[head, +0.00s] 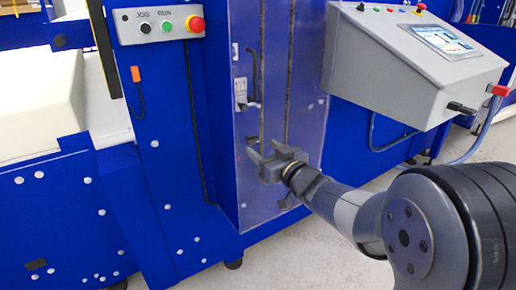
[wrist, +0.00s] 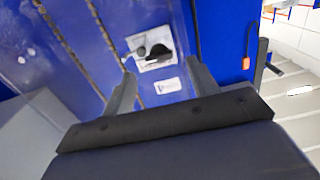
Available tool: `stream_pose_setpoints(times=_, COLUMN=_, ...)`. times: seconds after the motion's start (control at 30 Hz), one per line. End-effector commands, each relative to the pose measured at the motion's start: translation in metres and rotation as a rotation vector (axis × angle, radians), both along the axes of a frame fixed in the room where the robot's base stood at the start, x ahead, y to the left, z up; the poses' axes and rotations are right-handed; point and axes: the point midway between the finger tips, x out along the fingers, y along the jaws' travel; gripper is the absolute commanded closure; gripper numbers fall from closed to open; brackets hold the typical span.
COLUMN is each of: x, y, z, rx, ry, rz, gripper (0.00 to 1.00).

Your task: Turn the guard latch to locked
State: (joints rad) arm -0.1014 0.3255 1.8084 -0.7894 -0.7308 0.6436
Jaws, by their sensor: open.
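The guard latch (head: 241,90) is a small pale plate with a dark handle, on the clear guard panel of the blue machine in the head view. In the wrist view the latch plate (wrist: 150,48) lies just beyond the fingertips, with a dark knob-like handle on it and a white label (wrist: 168,86) beside it. My gripper (head: 251,150) is open and empty, below the latch in the head view and in front of the panel. In the wrist view my gripper (wrist: 160,77) has its fingers spread, apart from the latch. The handle's exact setting is too small to tell.
A grey control console (head: 415,65) with a screen juts out at the right of the panel. A button box (head: 160,24) with a red stop button is at the upper left. An orange tag (head: 136,74) hangs on the blue column. White foam (head: 40,105) lies far left.

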Motion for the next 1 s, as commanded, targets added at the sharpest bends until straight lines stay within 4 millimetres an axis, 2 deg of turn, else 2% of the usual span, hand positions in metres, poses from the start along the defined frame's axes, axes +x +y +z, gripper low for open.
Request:
stream_pose_setpoints(times=0.1, x=0.015, y=0.011, z=-0.001, rx=0.000, ry=0.000, rz=0.001, gripper=0.44)
stream_pose_setpoints(times=0.23, x=0.025, y=0.017, z=-0.001, rx=0.000, ry=0.001, rz=0.000, gripper=0.44)
stream_pose_setpoints(times=0.6, x=0.029, y=0.020, z=0.000, rx=0.001, ry=0.001, rz=-0.001, gripper=0.44)
stream_pose_setpoints(times=1.0, x=0.029, y=0.020, z=0.000, rx=0.001, ry=0.001, rz=-0.001, gripper=0.76)
